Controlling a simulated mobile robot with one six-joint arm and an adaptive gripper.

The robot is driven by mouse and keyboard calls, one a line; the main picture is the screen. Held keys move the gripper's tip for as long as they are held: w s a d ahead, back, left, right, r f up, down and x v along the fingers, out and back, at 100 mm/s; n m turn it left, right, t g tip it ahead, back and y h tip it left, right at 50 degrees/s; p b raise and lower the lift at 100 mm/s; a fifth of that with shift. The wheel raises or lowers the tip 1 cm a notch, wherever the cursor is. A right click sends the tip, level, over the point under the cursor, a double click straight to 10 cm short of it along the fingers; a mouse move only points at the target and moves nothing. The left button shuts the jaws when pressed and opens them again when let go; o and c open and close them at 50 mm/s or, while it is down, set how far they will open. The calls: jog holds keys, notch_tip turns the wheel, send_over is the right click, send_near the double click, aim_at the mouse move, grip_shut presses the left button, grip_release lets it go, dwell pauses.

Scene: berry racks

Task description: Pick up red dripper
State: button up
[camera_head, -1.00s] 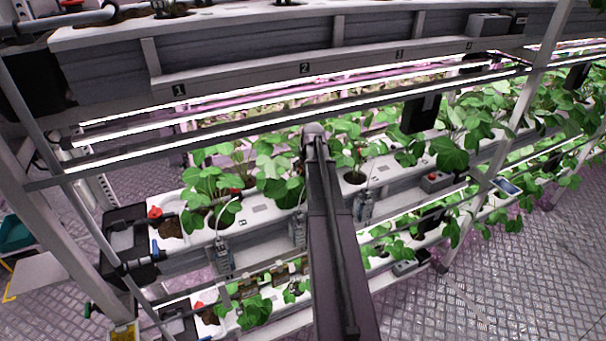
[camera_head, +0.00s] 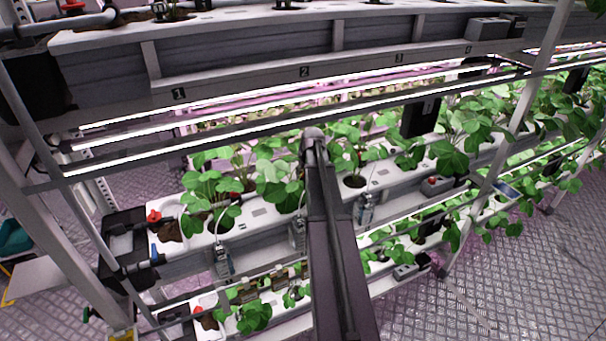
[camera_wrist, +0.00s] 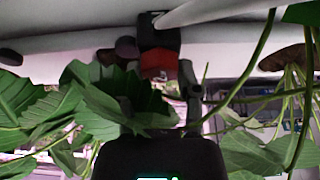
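In the wrist view, a red dripper (camera_wrist: 158,64) with a black upper part (camera_wrist: 160,34) is at the top middle, by the white trough edge. My gripper (camera_wrist: 160,103) comes up from the bottom middle. Its right finger stands upright just below and right of the red part. Green leaves cover most of its left side. The fingers look apart, with nothing clearly held between them. In the head view my dark arm crosses the middle and the gripper is hidden. A red dripper (camera_head: 153,215) sits at the left end of the middle trough, and another red piece (camera_head: 198,308) is lower.
Strawberry plants (camera_head: 208,190) stand along the white middle trough (camera_head: 262,222). A numbered upper trough (camera_head: 240,83) and bright light bars (camera_head: 230,138) run above. A slanted white post (camera_head: 508,140) is at the right. Leaves (camera_wrist: 118,108) crowd the gripper.

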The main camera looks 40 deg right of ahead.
jog(key=shift+r, duration=0.15)
dwell(0.3)
notch_tip(320, 180, up, 4)
jog(key=p, duration=0.4)
jog(key=shift+f, duration=0.25)
jog(key=s+a, duration=0.2)
jog(key=s, duration=0.2)
jog(key=s+a, duration=0.3)
jog(key=s, duration=0.2)
jog(key=s+a+r+p, duration=0.1)
jog(key=s+a, duration=0.1)
jog(key=s, duration=0.3)
jog(key=shift+a+r, duration=0.1)
jog(key=shift+a, duration=0.25)
jog(key=shift+r, duration=0.1)
jog(key=shift+r+p, duration=1.4)
jog(key=shift+p, duration=0.15)
jog(key=shift+f, duration=0.15)
